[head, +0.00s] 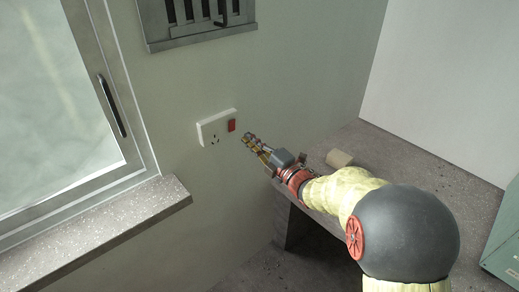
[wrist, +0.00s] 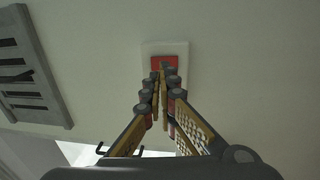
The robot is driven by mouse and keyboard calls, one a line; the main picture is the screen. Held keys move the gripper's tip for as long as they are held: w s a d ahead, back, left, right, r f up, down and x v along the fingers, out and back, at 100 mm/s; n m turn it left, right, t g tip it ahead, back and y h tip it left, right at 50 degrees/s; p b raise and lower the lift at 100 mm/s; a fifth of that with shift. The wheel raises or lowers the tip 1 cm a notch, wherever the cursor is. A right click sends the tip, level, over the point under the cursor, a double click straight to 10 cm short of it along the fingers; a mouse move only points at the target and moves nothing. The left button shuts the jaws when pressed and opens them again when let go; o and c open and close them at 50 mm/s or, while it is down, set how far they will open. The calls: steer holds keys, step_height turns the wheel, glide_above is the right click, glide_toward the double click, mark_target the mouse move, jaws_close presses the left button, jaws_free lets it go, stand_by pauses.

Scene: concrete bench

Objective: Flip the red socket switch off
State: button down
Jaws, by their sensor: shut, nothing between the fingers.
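The red socket switch (head: 231,125) is a small red rocker at the right end of a white socket plate (head: 209,132) on the wall. In the wrist view the red switch (wrist: 158,62) shows just beyond my fingertips, partly hidden by them, and the white plate (wrist: 150,50) surrounds it. My gripper (head: 248,138) is shut and empty. Its tips point at the wall, a little right of and below the switch in the head view. I cannot tell whether the tips touch the switch, or which way the rocker is tilted.
A grey vent panel (head: 195,22) with a dark slatted opening is on the wall above the socket. A window (head: 60,100) with a speckled sill (head: 95,232) is at the left. A concrete bench (head: 430,180) with a small tan block (head: 340,158) stands at the right.

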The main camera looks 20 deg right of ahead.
mark_target(233, 123)
steer(key=b+x, duration=0.1)
steer(key=x, duration=0.5)
steer(key=shift+w+a, duration=0.15)
steer(key=shift+w, duration=0.1)
steer(key=shift+r, duration=0.1)
steer(key=shift+w, duration=0.1)
steer(key=shift+w+a+r+g+p, duration=0.15)
steer(key=shift+w+r+g+p, duration=0.15)
steer(key=shift+r+g+p, duration=0.25)
steer(key=shift+f+b, duration=0.2)
steer(key=shift+b, duration=0.1)
steer(key=shift+f, duration=0.1)
